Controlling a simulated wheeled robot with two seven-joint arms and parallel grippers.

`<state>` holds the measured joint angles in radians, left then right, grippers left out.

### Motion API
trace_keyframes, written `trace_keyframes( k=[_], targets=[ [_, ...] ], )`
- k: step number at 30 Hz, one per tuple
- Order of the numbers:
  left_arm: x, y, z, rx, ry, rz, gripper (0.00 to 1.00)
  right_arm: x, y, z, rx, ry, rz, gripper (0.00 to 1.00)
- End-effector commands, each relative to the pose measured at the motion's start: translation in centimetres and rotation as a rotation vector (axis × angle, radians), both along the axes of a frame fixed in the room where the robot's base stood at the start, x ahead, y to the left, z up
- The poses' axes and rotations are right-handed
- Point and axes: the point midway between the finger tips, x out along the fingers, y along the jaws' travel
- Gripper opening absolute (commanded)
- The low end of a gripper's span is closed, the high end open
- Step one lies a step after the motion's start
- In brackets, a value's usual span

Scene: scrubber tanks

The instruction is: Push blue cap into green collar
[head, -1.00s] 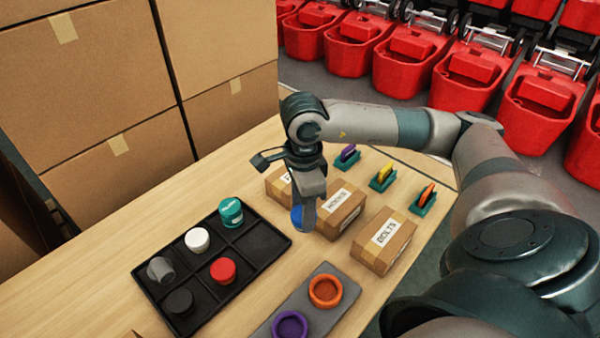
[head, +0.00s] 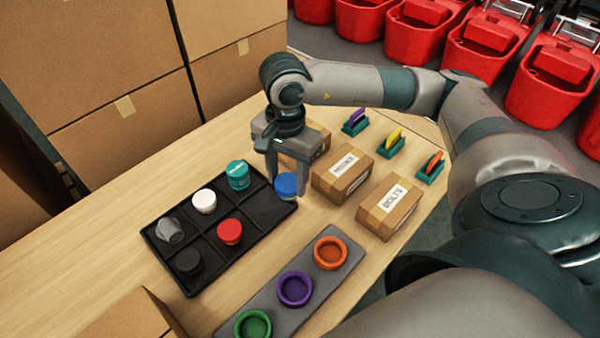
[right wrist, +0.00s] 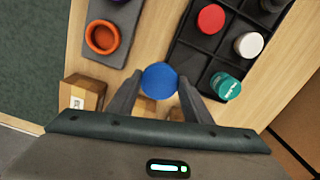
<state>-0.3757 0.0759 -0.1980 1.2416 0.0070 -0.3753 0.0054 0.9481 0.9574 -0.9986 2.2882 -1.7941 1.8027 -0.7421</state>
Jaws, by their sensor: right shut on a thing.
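The blue cap (head: 286,186) is held between the fingers of my right gripper (head: 287,180), near the right corner of the black tray. It also shows between the two fingertips in the right wrist view (right wrist: 159,79). The gripper is shut on it; I cannot tell how high above the table it is. The green collar (head: 253,325) sits on the near end of the grey plate (head: 322,283), with its lower edge close to the picture's bottom. It looks empty. My left gripper is not in view.
The grey plate also holds a purple collar (head: 294,289) and an orange collar (head: 330,253). The black tray (head: 262,217) holds red, white, teal, grey and black caps. Cardboard boxes (head: 388,207) stand to the right, and another box (head: 133,318) is at the near left.

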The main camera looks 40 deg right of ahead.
Motion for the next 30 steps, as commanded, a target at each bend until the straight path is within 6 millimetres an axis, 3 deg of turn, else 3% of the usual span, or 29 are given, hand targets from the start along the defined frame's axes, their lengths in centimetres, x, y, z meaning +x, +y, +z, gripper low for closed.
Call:
trace_keyframes(
  k=[18, 24, 30],
  targets=[
    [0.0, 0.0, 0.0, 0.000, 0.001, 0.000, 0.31, 1.1, 6.2, 1.8, -0.011, -0.021, 1.017, 0.24],
    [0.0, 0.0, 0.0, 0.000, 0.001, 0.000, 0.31, 1.1, 7.0, 2.1, -0.017, -0.019, 1.171, 0.24],
    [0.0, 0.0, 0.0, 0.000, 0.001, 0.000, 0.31, 1.1, 7.1, 2.1, -0.018, -0.019, 1.200, 0.24]
  ],
)
